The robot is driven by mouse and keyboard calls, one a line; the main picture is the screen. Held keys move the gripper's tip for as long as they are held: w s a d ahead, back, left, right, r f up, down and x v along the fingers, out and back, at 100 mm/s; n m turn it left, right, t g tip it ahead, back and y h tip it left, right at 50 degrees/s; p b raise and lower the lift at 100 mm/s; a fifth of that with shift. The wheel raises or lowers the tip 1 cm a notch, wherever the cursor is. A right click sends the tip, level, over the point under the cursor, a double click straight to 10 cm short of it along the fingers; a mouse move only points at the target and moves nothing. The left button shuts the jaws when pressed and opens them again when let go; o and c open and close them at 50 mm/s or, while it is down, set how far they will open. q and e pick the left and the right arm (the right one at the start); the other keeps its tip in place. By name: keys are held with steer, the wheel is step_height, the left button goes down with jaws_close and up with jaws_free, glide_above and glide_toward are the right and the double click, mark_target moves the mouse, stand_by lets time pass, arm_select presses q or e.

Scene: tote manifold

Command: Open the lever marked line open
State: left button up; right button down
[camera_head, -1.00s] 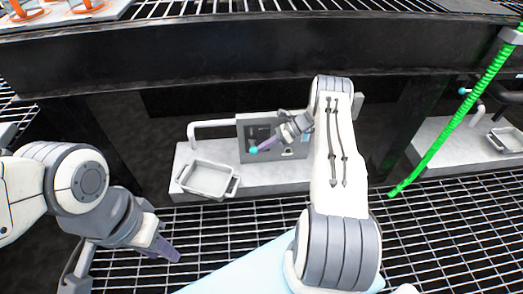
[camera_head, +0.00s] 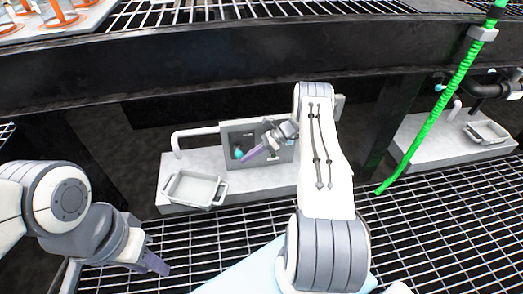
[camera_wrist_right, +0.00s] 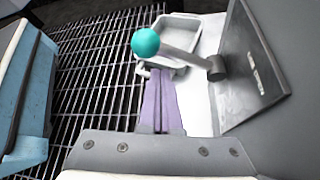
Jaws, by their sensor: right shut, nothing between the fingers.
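The lever shows in the right wrist view as a grey rod with a teal ball knob (camera_wrist_right: 145,42), mounted on a grey panel (camera_wrist_right: 245,70). The teal knob also shows in the head view (camera_head: 239,154), in front of the grey panel (camera_head: 235,133). No marking on the lever is readable. My right gripper (camera_wrist_right: 158,80) has its purple fingers together, empty, with the tips just below the knob and rod in the picture; whether they touch cannot be told. My right gripper shows at the panel in the head view (camera_head: 250,155). My left gripper (camera_head: 158,264) hangs low at the left, away from the panel.
A grey tray (camera_head: 193,188) sits on the pale ledge left of the panel; it also shows in the right wrist view (camera_wrist_right: 180,28). A dark beam (camera_head: 240,65) runs above. A green hose (camera_head: 435,115) hangs at the right. Metal grating (camera_head: 440,215) covers the floor.

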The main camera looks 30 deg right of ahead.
steer(key=s+d+r+p, duration=0.1)
steer(key=s+d+r, duration=0.1)
steer(key=d, duration=0.6)
steer(key=shift+d, duration=0.4)
